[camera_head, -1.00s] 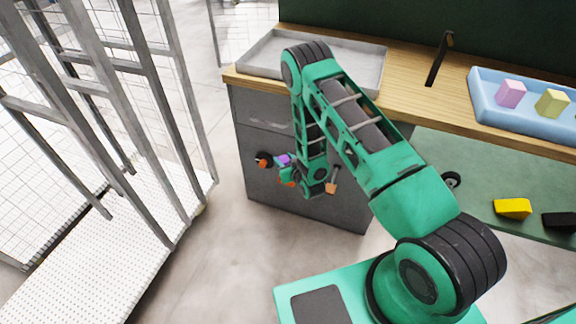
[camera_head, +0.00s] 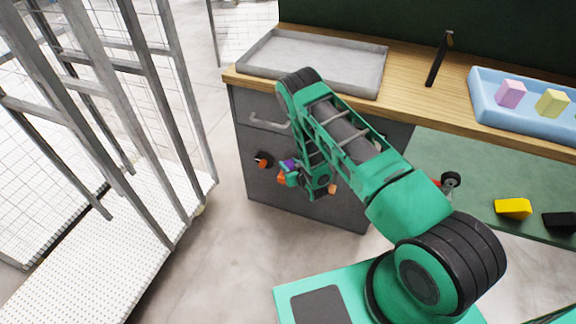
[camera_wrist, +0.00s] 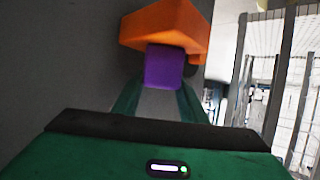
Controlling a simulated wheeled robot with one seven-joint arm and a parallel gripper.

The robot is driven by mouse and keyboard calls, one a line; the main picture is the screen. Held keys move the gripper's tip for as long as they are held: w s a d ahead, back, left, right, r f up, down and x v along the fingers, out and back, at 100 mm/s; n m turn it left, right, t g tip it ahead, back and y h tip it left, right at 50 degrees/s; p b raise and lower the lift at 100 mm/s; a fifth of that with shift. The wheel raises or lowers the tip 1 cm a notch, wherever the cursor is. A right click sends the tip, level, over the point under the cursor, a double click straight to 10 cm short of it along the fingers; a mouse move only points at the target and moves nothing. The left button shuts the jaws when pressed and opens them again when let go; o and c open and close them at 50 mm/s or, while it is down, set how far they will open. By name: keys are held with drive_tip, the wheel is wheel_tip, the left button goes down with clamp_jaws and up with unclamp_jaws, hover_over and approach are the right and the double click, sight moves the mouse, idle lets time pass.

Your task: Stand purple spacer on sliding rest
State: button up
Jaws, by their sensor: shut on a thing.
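The purple spacer (camera_wrist: 164,68) is a small block between the two green fingers of my gripper (camera_wrist: 158,92) in the wrist view. My gripper is shut on it, and its lower end is partly hidden by the gripper. In the head view the spacer is a small purple patch (camera_head: 288,165) at my gripper (camera_head: 292,173), in front of the dark grey cabinet. An orange block (camera_wrist: 165,25) shows just beyond the spacer; I cannot tell whether they touch. I cannot make out which thing is the sliding rest.
The grey cabinet (camera_head: 345,212) has a handle and an orange-and-black knob (camera_head: 263,160). Above it are a wooden worktop (camera_head: 420,95), a grey tray (camera_head: 250,62), a black upright (camera_head: 439,60) and a blue tray (camera_head: 480,103) with foam blocks. A metal rack cart (camera_head: 110,255) stands left.

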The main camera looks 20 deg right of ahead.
drive_tip(key=o, duration=0.9)
drive_tip(key=v, duration=1.2)
